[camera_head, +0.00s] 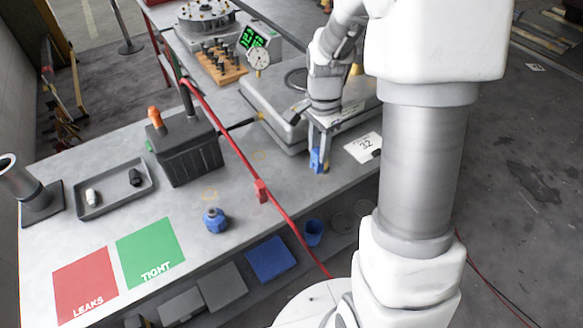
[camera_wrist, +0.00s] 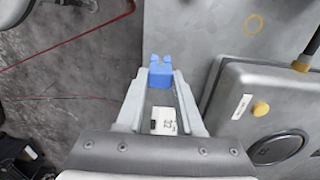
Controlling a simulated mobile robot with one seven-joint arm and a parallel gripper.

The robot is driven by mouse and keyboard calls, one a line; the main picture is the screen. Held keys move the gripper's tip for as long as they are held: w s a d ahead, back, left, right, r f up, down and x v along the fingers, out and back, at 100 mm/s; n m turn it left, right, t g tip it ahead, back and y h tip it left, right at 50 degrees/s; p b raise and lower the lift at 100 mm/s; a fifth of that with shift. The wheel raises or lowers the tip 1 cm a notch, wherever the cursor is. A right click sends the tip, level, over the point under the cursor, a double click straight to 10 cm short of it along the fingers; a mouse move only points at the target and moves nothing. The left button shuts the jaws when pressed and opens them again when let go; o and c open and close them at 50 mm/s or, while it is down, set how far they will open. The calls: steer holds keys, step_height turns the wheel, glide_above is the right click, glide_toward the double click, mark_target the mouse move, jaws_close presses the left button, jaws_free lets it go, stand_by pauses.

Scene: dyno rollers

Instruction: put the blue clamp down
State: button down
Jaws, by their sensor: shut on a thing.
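The blue clamp (camera_head: 315,160) is between the fingers of my gripper (camera_head: 321,158), near the front edge of the grey workbench (camera_head: 270,189). In the wrist view the blue clamp (camera_wrist: 160,72) sits at the tips of my gripper (camera_wrist: 160,80), which is shut on it. The clamp is low over the bench top or touching it; I cannot tell which. Part of the clamp is hidden by the fingers.
A card marked 32 (camera_head: 364,147) lies right of the gripper. A grey metal case (camera_head: 262,104) stands behind it. A red cable (camera_head: 225,137) with a red clamp (camera_head: 261,191) crosses the bench at left. A blue fitting (camera_head: 215,220) stands near the front edge.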

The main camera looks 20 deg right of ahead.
steer(key=shift+w+a+f, duration=0.5)
steer(key=shift+a+f, duration=0.45)
steer(key=shift+f, duration=0.35)
steer(key=shift+w+a+f, duration=0.5)
steer(key=shift+a+f, duration=0.45)
steer(key=shift+f, duration=0.4)
steer(key=shift+w+a+f, duration=0.5)
steer(key=shift+a+f, duration=0.45)
steer(key=shift+f, duration=0.35)
steer(key=shift+f, duration=0.15)
steer(key=c, duration=0.5)
jaws_free()
steer(key=shift+c, duration=0.2)
